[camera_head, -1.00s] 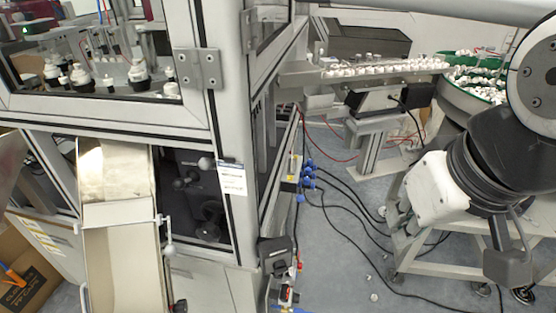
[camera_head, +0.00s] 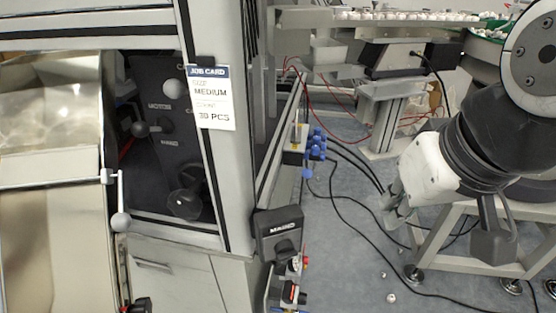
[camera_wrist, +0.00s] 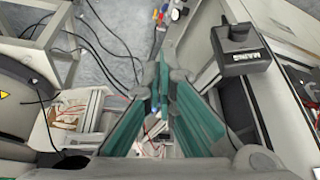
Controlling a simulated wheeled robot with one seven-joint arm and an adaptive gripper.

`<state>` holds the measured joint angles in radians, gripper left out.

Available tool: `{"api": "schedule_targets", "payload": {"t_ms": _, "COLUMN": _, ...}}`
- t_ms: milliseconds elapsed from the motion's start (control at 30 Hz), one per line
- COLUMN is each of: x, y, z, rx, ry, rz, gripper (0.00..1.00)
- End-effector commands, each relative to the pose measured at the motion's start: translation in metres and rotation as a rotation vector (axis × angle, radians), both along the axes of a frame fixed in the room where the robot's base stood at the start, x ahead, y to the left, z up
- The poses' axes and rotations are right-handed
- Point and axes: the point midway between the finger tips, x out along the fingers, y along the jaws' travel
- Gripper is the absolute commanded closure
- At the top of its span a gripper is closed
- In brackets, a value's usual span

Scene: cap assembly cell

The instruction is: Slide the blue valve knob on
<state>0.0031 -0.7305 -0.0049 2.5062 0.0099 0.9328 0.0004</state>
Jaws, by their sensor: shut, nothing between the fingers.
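A cluster of small blue parts (camera_head: 316,146) sits on a valve block (camera_head: 292,157) on the side of the machine frame. One blue piece hangs lower than the others. I cannot tell which of these, if any, is the valve knob. My gripper (camera_head: 391,212) is to the right of the block, apart from it, above the floor. In the wrist view its green-padded fingers (camera_wrist: 163,82) meet at the tips with nothing between them.
A black switch box (camera_head: 277,235) juts from the machine's corner and shows in the wrist view (camera_wrist: 238,45). Black cables (camera_head: 345,205) run across the floor. Open floor lies between.

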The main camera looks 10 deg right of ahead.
Motion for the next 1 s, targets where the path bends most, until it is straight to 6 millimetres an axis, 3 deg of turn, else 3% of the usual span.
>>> {"api": "schedule_targets", "payload": {"t_ms": 33, "x": 0.007, "y": 0.0, "z": -0.023, "rx": 0.006, "ry": 0.001, "rz": -0.004, "gripper": 1.0}}
{"api": "schedule_targets", "payload": {"t_ms": 433, "x": 0.05, "y": 0.009, "z": -0.106, "rx": 0.122, "ry": 0.071, "rz": -0.076, "gripper": 1.0}}
{"api": "schedule_targets", "payload": {"t_ms": 767, "x": 0.126, "y": 0.02, "z": -0.142, "rx": 0.373, "ry": 0.284, "rz": -0.277, "gripper": 1.0}}
{"api": "schedule_targets", "payload": {"t_ms": 1000, "x": 0.192, "y": 0.017, "z": -0.187, "rx": 0.563, "ry": 0.445, "rz": -0.469, "gripper": 1.0}}
